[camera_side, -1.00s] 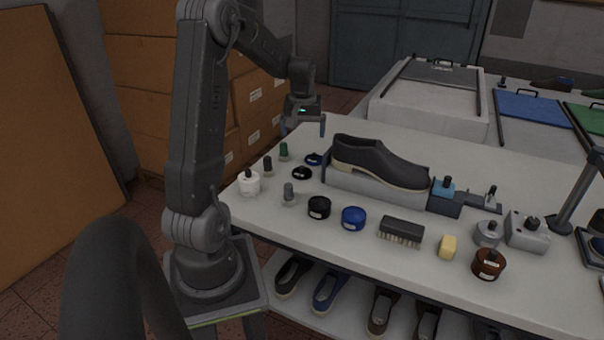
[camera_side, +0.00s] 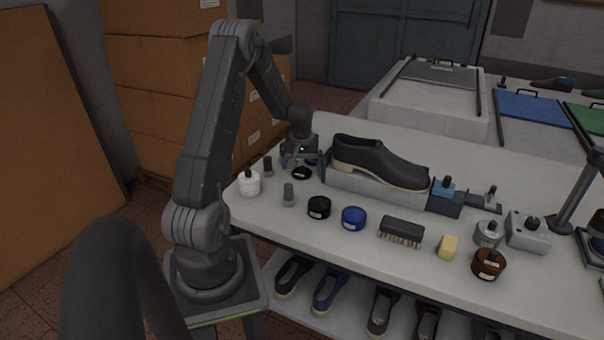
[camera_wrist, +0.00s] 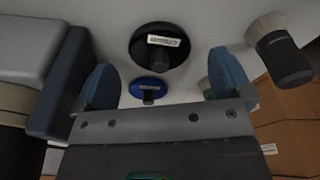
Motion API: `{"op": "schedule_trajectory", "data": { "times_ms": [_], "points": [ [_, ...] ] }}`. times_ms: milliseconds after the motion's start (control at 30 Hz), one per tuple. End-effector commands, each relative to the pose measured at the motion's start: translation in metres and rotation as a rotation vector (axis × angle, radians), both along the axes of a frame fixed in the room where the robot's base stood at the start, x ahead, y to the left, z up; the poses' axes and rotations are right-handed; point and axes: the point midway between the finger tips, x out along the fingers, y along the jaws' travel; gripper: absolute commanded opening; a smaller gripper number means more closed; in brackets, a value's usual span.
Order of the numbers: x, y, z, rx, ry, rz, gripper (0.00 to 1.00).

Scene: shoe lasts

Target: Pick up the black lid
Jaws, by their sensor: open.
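The black lid (camera_side: 302,173) lies flat on the table. It is a round disc with a knob and a white label. In the wrist view the black lid (camera_wrist: 160,45) shows above the fingertips, apart from them. My gripper (camera_side: 303,164) is low over the back left of the table, beside the black lid. In the wrist view my gripper (camera_wrist: 165,82) has its two blue fingers spread with nothing held. The smaller-looking blue lid (camera_wrist: 147,90) shows between the fingers; the gripper mostly hides it in the side view.
A grey shoe stand (camera_side: 375,187) with a black shoe (camera_side: 380,160) is close to the right. A grey-capped bottle (camera_wrist: 285,60) stands near the right finger.

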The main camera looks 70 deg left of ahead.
Motion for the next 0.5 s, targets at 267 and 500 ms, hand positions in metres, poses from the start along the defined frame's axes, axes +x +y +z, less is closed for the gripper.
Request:
{"op": "schedule_trajectory", "data": {
  "times_ms": [267, 500],
  "points": [
    [0.001, 0.0029, -0.0169, 0.002, -0.001, 0.0, 0.98],
    [0.001, 0.0029, -0.0163, 0.002, -0.001, 0.0, 0.87]
  ]
}}
